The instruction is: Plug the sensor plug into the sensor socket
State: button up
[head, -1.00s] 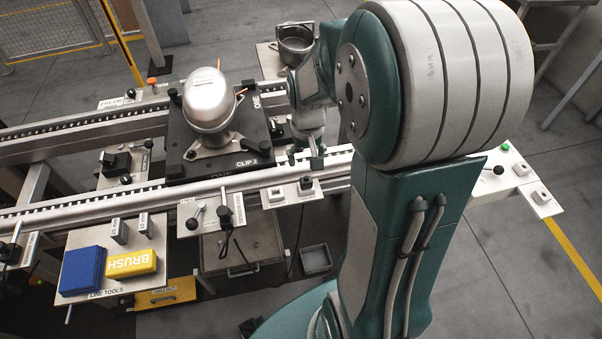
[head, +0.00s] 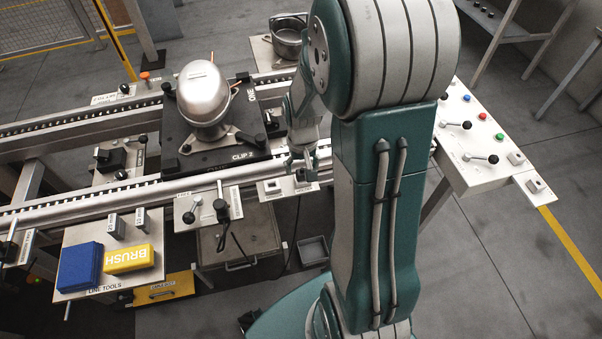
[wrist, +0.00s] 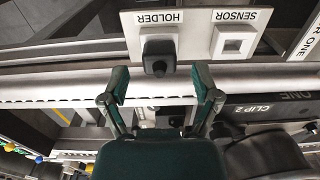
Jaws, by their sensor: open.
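The sensor plug (wrist: 159,54) is a dark block with a round knob, seated at the HOLDER label in the wrist view. The sensor socket (wrist: 232,42) is a white square with a raised rim at the SENSOR label, to the right of the plug there. The socket (head: 272,187) also shows in the head view, and it looks empty. My gripper (wrist: 160,84) is open, with its fingers apart on either side of the plug's line and nothing between them. In the head view my gripper (head: 301,162) is above the plug's end of the panel, partly hiding the plug.
A rail (head: 100,203) runs beside the panel. A lever panel (head: 205,212) is left of the socket.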

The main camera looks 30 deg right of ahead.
aim_at(302, 168)
jog(key=shift+f, duration=1.25)
grip_shut()
jog(key=shift+r, duration=0.15)
jog(key=shift+r, duration=2.9)
